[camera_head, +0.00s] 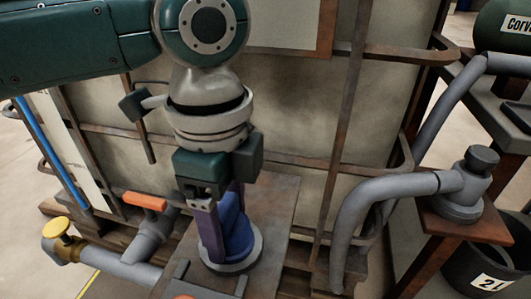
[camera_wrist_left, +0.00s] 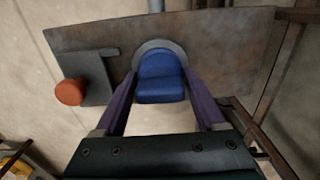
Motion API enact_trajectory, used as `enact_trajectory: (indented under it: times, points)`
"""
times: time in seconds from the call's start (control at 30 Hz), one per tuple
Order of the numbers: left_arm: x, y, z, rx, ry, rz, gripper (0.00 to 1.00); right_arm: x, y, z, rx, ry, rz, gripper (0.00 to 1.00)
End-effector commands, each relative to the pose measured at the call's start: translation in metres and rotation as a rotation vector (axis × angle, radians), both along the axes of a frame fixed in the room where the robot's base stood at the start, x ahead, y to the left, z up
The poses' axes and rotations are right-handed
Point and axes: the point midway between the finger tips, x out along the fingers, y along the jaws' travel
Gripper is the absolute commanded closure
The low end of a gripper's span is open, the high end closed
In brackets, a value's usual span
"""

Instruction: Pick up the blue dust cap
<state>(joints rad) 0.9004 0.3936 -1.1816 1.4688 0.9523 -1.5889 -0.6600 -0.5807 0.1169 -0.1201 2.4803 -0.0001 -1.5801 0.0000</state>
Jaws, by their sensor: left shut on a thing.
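The blue dust cap (camera_wrist_left: 160,78) sits in a grey ring (camera_wrist_left: 139,57) on a rusty metal plate. In the head view the cap (camera_head: 236,232) shows at the lower middle, partly behind a purple finger, with the grey ring (camera_head: 232,266) around its foot. My left gripper (camera_head: 222,236) reaches down from above, its two purple fingers on either side of the cap. It is shut on the cap, as the wrist view of the gripper (camera_wrist_left: 160,92) also shows. My right gripper is in neither view.
A large pale caged tank (camera_head: 290,110) stands behind the plate (camera_head: 278,200). A pipe with an orange handle (camera_head: 145,201) and a yellow knob (camera_head: 57,227) lies at left. A thick grey pipe (camera_head: 360,205) rises at right. An orange-red knob (camera_wrist_left: 70,92) stands near the plate.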

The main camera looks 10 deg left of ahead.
Motion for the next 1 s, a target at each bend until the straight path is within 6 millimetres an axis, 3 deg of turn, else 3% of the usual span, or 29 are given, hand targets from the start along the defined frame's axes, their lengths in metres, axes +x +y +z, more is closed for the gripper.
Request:
enact_trajectory:
  times: [0.07,0.43,0.77,0.87,1.0]
  points:
    - [0.0,0.0,0.0,0.0,0.0,0.0,0.42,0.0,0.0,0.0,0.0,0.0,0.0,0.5]
    - [0.0,0.0,0.0,0.0,0.0,0.0,0.83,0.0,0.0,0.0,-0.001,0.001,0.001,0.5]
    - [0.0,0.0,0.011,0.0,0.0,0.001,0.83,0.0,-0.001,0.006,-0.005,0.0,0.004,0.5]
    - [0.001,0.0,0.031,-0.002,-0.003,0.001,0.83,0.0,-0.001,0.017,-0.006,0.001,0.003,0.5]
    - [0.001,0.0,0.071,-0.002,-0.004,0.0,0.83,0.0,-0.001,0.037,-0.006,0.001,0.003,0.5]
